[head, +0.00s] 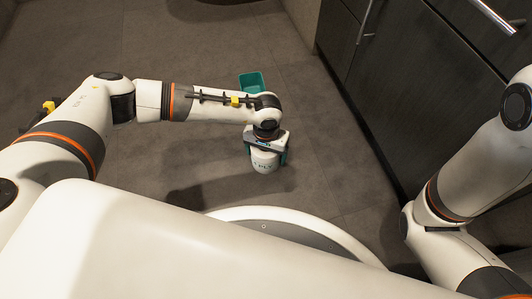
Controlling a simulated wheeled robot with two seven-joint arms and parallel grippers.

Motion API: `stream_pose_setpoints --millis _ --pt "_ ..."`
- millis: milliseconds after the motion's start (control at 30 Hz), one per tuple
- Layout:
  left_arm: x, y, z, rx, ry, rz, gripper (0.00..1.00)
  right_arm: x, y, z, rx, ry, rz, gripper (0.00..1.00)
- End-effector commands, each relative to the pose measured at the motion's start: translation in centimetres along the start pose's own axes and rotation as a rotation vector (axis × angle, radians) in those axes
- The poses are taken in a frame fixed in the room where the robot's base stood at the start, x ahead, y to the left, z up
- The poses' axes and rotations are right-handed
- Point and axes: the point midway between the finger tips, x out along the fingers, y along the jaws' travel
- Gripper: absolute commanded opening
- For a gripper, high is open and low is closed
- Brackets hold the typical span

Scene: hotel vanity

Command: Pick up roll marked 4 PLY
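The upper part of the roll is hidden by the gripper. I cannot tell whether the roll touches the floor. My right arm shows at the right edge, but its gripper is out of view.
A teal bin (252,80) stands on the grey tiled floor (200,50) behind my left forearm. A dark cabinet (400,90) with metal handles runs along the right. The floor at the upper left is clear.

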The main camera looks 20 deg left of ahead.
Motion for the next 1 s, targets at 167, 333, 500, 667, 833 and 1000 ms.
stream_pose_setpoints --millis 167,333,500,667,833,1000 --pt "0.0 0.0 0.0 0.000 0.000 0.000 0.57 0.0 0.0 0.0 0.000 0.000 0.000 0.87" --pt "0.0 0.0 0.0 0.000 0.000 0.000 0.48 0.0 0.0 0.0 0.000 0.000 0.000 0.87" --pt "-0.3 0.0 0.0 0.000 0.000 0.000 0.48 0.2 -0.1 -0.1 0.000 0.000 0.000 0.87" --pt "-1.8 0.0 0.0 0.000 -0.001 -0.001 0.48 1.4 -0.3 -0.5 -0.001 0.000 0.000 0.87" --pt "-4.9 0.0 0.0 0.001 0.000 -0.001 0.48 3.7 -0.8 -1.3 -0.001 0.000 0.000 0.87" --pt "-8.3 0.0 0.0 0.001 -0.001 0.000 0.48 6.0 -1.3 -2.1 -0.001 0.000 0.000 0.87"
